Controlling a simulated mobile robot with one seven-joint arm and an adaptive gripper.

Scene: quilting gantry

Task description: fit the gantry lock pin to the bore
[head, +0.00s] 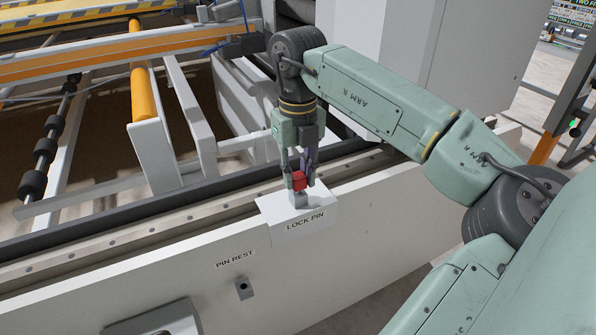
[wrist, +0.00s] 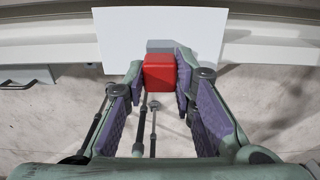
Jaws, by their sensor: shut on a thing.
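The lock pin shows as a red block-shaped head (head: 299,180) between the fingertips of my gripper (head: 299,178). My gripper points down and is shut on this red head; the wrist view shows the head (wrist: 160,72) between the purple finger pads. A small grey block (head: 298,200) stands directly under the red head, on a white plate (head: 277,225) marked LOCK PIN. The pin's shank and the bore's mouth are hidden, so I cannot tell how deep the pin sits. The grey block also shows behind the head in the wrist view (wrist: 160,46).
A small grey socket (head: 244,288) under the PIN REST label (head: 235,259) looks empty on the pale beam's front face. A rail (head: 150,225) runs along the beam's top. An orange-capped frame (head: 145,95) and black rollers (head: 40,153) stand at left.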

